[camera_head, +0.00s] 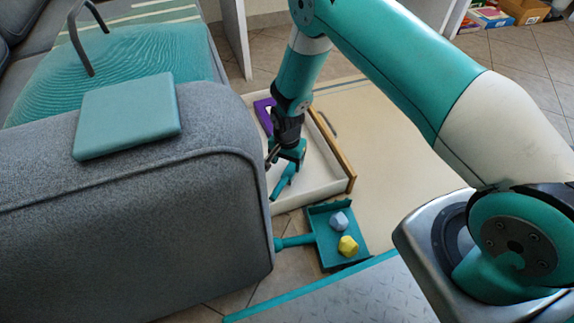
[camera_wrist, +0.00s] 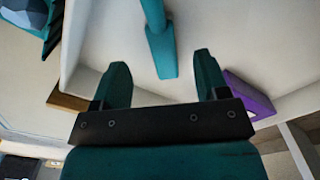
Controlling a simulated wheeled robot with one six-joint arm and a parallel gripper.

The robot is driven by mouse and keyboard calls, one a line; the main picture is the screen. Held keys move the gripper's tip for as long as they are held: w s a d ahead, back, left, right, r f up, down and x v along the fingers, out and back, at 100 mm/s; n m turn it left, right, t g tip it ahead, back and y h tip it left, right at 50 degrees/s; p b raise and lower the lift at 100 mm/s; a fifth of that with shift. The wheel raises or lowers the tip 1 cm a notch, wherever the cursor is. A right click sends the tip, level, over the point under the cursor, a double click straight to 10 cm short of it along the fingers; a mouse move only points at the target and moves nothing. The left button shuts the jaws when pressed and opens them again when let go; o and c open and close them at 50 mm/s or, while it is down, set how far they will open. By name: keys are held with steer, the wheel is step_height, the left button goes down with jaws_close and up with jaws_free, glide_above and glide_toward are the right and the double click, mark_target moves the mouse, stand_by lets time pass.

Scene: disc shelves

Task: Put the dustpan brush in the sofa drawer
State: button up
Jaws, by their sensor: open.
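The sofa drawer (camera_head: 346,163) is pulled out, with pale inner walls and a wooden front. It also shows in the wrist view (camera_wrist: 97,45). A teal bar, which looks like the dustpan brush (camera_head: 281,187), appears inside the drawer below my gripper (camera_head: 287,154). In the wrist view the brush's teal end (camera_wrist: 160,45) lies just beyond and between the fingertips of my gripper (camera_wrist: 162,68). The fingers are apart, with a gap on both sides of the brush. The bristle end is not clearly visible.
A purple object (camera_head: 263,115) lies in the drawer's back corner. A teal dustpan (camera_head: 322,218) holding a blue piece (camera_head: 339,221) and a yellow piece (camera_head: 347,246) is on the floor before the drawer. The grey sofa arm (camera_head: 200,195) rises close on the left.

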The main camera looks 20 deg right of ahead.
step_height(320, 180, up, 4)
steer(key=p, duration=0.1)
step_height(320, 180, up, 11)
steer(key=n+y, duration=0.1)
steer(key=n, duration=0.1)
glide_above(287, 175)
steer(key=a, duration=0.2)
steer(key=s+a+r+n+y, duration=0.15)
steer(key=s+r+n, duration=0.35)
steer(key=r, duration=0.9)
steer(key=s+r+n+y, duration=0.1)
steer(key=s+r+n, duration=0.3)
steer(key=s+r, duration=0.3)
steer(key=s+r+n, duration=0.5)
steer(key=s+r, duration=0.2)
steer(key=s, duration=0.7)
steer(key=shift+a+r+y, duration=0.2)
steer(key=shift+y, duration=0.15)
